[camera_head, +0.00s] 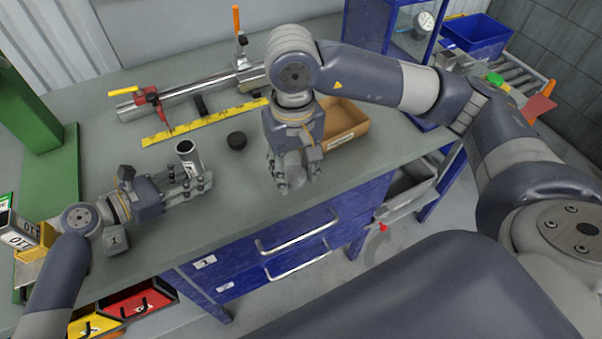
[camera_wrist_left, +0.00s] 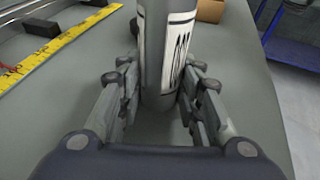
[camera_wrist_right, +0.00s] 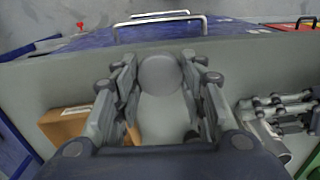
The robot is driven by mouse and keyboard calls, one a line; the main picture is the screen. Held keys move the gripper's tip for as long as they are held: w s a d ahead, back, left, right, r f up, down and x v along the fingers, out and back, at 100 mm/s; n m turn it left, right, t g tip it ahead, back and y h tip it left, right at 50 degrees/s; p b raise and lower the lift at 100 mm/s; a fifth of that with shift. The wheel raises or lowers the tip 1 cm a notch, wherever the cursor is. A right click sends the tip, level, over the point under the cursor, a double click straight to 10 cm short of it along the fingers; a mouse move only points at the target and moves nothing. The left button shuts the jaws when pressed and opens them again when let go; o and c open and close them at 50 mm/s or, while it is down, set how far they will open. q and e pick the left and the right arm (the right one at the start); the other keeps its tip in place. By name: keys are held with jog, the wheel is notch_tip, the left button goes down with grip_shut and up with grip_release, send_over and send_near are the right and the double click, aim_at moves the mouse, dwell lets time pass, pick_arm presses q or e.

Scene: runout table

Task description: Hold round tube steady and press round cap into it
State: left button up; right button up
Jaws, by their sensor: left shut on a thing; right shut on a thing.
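The round tube (camera_head: 188,158) is a silver metal tube with a white printed label. It stands upright with its open top facing up; it also shows in the left wrist view (camera_wrist_left: 168,45). My left gripper (camera_head: 200,181) is shut on its lower part, one finger on each side. My right gripper (camera_head: 292,183) is to the right of the tube, apart from it, pointing down above the table. It is shut on a round grey piece (camera_wrist_right: 160,74), seen between the fingertips in the right wrist view, which looks like the round cap. Its underside is hidden.
A black round disc (camera_head: 237,140) lies on the table between the tube and my right gripper. A yellow ruler (camera_head: 190,127) and a clamped metal bar (camera_head: 215,88) lie behind. A cardboard box (camera_head: 345,125) stands beside my right gripper. Red and yellow bins (camera_head: 135,303) are front left.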

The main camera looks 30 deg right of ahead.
jog(key=w+a+r+m, duration=0.2)
jog(key=w+a+r, duration=1)
jog(key=w+a, duration=0.3)
jog(key=shift+a, duration=1.05)
jog(key=shift+f, duration=2.9)
jog(key=shift+f, duration=0.95)
jog(key=shift+w+r, duration=0.1)
jog(key=shift+r, duration=0.55)
